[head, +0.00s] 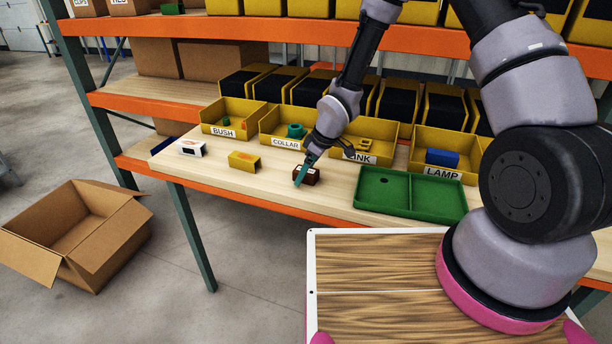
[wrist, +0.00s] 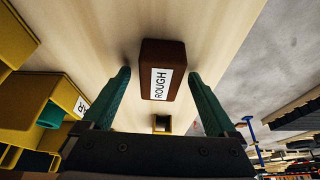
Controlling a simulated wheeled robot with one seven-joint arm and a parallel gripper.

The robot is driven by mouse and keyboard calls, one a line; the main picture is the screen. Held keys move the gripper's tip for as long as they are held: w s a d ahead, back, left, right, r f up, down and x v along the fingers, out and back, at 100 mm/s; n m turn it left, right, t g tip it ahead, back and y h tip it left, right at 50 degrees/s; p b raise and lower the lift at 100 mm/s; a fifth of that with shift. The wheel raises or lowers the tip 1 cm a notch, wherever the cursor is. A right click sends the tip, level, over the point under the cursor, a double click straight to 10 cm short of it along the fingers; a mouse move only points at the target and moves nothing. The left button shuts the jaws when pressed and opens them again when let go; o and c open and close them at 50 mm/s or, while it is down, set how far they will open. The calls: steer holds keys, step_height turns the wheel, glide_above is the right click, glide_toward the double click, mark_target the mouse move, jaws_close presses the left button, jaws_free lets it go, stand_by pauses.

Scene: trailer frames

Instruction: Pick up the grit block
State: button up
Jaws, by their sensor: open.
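The grit block is a small dark reddish-brown block (wrist: 152,55) with a white label reading ROUGH, and it lies on the wooden bench top. In the wrist view it sits between and just beyond the fingertips of my gripper (wrist: 158,74), with a gap on both sides. My gripper is open and empty, with teal fingers. In the head view the block (head: 312,176) is near the bench's front edge, and my gripper (head: 302,172) is just left of it, partly covering it.
Yellow bins labelled BUSH (head: 223,133), COLLAR (head: 286,142) and LAMP (head: 441,172) line the bench behind. A green tray (head: 410,206) lies to the right. A yellow block (head: 244,161) and a white block (head: 192,148) stand left. An open cardboard box (head: 85,228) is on the floor.

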jaws_close()
step_height(320, 180, up, 10)
stand_by(0.6)
